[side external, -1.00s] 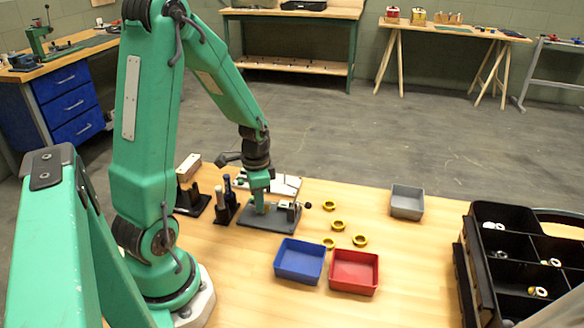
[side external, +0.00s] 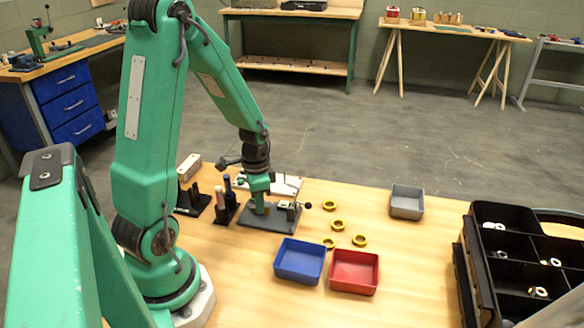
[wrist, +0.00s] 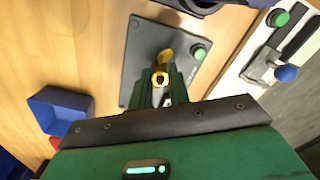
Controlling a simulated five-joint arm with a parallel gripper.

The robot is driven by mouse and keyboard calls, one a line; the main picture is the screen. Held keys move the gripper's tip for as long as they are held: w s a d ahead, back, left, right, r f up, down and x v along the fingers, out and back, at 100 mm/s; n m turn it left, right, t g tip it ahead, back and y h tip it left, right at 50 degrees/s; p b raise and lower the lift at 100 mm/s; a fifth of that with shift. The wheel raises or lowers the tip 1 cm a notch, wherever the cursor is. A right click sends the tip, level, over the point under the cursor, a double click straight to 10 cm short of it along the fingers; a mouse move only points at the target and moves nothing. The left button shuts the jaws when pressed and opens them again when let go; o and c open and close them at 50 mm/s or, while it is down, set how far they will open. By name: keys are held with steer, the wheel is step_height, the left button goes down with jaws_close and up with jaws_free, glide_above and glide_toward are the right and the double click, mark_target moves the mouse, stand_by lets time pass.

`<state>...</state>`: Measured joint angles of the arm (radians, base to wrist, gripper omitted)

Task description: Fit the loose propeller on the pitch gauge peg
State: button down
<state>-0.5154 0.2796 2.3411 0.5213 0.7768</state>
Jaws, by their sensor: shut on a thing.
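The pitch gauge is a dark grey plate (side external: 285,223) on the wooden table, with a small clamp-like fixture and black knob at its right end. In the wrist view the plate (wrist: 143,45) has a green knob (wrist: 199,53). My gripper (side external: 259,211) points down over the plate's left part. In the wrist view my gripper (wrist: 161,88) is shut on the yellow propeller (wrist: 160,78), whose round hub shows between the fingers. Another yellow part lies just beyond it. The peg is hidden, so I cannot tell whether the propeller is on it.
Several yellow rings (side external: 338,225) lie right of the plate. A blue bin (side external: 300,262) and a red bin (side external: 354,272) stand in front. A grey bin (side external: 407,202) is farther right. A black rack with upright tools (side external: 225,210) stands close left of the plate.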

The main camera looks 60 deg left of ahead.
stand_by(0.3)
steer(key=c, duration=1.2)
jaws_free()
steer(key=shift+c, duration=0.2)
steer(key=shift+r, duration=0.1)
steer(key=shift+r, duration=3.8)
steer(key=shift+r, duration=0.1)
steer(key=shift+r, duration=1.9)
